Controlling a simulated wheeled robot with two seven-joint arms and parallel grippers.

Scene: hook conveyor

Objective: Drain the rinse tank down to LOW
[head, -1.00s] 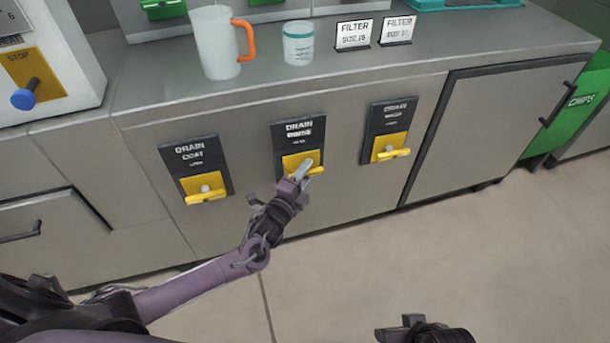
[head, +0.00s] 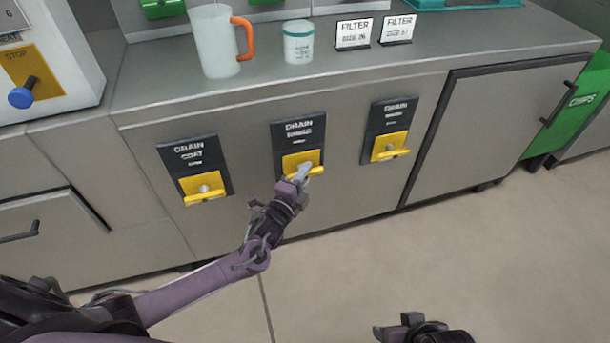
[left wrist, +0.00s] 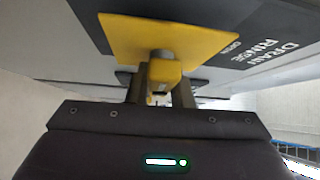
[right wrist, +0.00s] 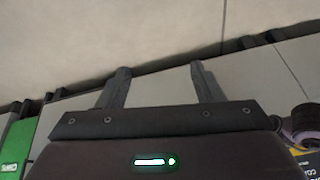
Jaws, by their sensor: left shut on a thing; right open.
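The rinse drain valve is the middle of three on the cabinet front, with a dark label plate (head: 299,131) and a yellow plate with a yellow handle (head: 309,168). My left gripper (head: 303,172) is shut on the yellow handle. In the left wrist view the fingers (left wrist: 160,88) close on the handle end (left wrist: 163,73), below the yellow plate (left wrist: 170,35) beside the drain rinse label (left wrist: 270,52). The handle lies roughly crosswise; the fingers partly hide it. My right gripper (right wrist: 160,88) is open and empty over the floor.
The drain coat valve (head: 205,192) is on the left and a third drain valve (head: 389,147) on the right. A jug (head: 214,45), a cup (head: 298,45) and two filter cards (head: 354,33) stand on the counter. The floor in front is clear.

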